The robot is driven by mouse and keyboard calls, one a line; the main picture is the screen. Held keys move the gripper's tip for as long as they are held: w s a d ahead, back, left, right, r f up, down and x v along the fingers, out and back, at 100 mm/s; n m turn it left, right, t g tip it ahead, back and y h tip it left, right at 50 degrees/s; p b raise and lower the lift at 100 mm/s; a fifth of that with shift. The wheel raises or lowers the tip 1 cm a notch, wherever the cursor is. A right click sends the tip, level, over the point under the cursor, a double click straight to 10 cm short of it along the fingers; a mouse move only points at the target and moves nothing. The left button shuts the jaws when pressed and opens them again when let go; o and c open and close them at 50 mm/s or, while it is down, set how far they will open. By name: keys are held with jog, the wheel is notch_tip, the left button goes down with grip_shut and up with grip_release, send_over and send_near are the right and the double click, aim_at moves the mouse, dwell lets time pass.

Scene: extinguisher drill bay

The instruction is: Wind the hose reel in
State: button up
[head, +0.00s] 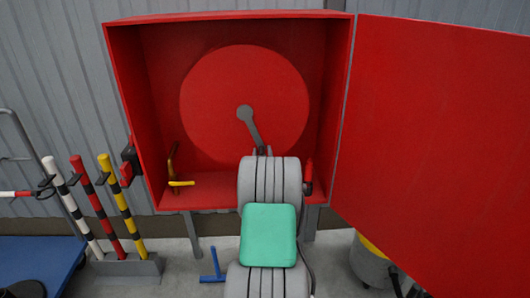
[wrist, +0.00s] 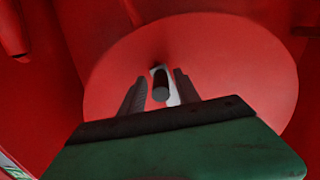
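The hose reel is a large red disc (head: 228,95) inside an open red cabinet (head: 125,90). A grey crank arm (head: 251,128) slants down and right from its hub, its lower end close to my arm. In the wrist view the red disc (wrist: 240,65) fills the background. A dark, round-ended crank handle (wrist: 160,88) points towards the camera. My gripper (wrist: 159,92) is open, with one finger on each side of the handle and a narrow gap visible on both sides. In the head view my arm hides most of the gripper.
The cabinet door (head: 435,130) stands wide open at the right. A yellow-handled valve (head: 181,183) sits low left inside the cabinet, and a red nozzle (head: 309,171) is right of my arm. Striped posts (head: 122,203) stand at left; a blue T-shaped thing (head: 214,267) is on the floor.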

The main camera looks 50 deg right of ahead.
grip_shut()
dwell(1.2)
